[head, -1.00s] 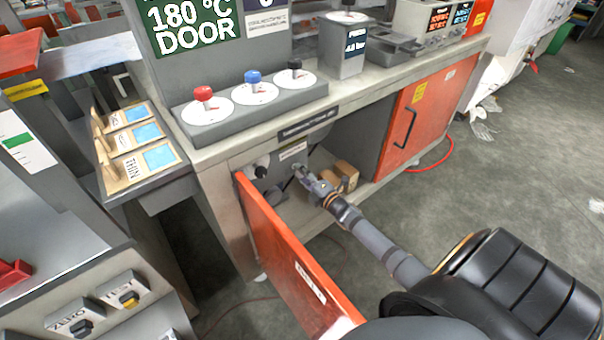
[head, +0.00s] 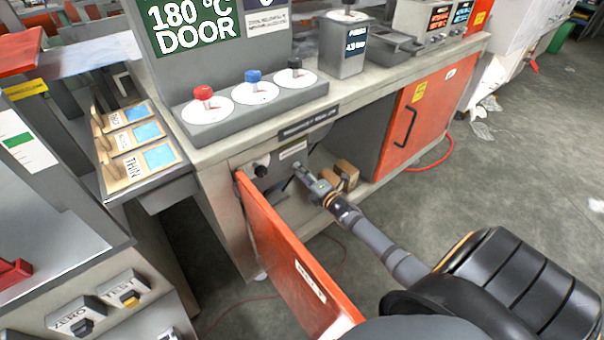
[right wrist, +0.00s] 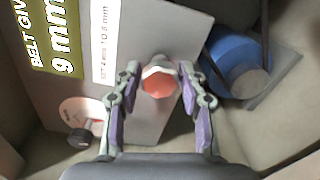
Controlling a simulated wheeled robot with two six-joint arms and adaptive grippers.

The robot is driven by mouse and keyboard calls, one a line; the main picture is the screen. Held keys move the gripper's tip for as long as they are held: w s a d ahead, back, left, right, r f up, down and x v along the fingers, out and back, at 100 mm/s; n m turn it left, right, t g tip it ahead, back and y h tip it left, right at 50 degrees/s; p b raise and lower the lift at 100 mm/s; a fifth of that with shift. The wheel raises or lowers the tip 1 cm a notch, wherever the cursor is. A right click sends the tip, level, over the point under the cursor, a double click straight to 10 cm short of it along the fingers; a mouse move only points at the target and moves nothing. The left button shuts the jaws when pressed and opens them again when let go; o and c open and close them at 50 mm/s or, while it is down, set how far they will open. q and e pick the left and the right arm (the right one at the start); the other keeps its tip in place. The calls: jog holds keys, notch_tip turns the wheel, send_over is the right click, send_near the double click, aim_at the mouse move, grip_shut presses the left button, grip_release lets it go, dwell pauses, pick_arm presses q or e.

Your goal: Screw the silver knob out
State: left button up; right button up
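The silver knob (right wrist: 158,78), a pale metal ring with an orange-red end face, sticks out of a grey panel in the right wrist view. My right gripper (right wrist: 160,82) has its two purple-padded fingers on either side of it. Narrow gaps seem to show between the fingers and the knob, so I see no clear grip. In the head view my right gripper (head: 301,171) reaches into the open cabinet below the bench, and its fingers hide much of the knob. My left gripper is not in view.
An open orange door (head: 290,260) stands left of my right arm. A black knob (right wrist: 80,138) sits on a white-and-red dial. A blue cylinder (right wrist: 238,65) is right of the fingers. Brown boxes (head: 346,172) lie in the cabinet.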

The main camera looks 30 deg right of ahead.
jog(key=shift+o, duration=1)
jog(key=s, duration=1.2)
jog(key=shift+d, duration=0.45)
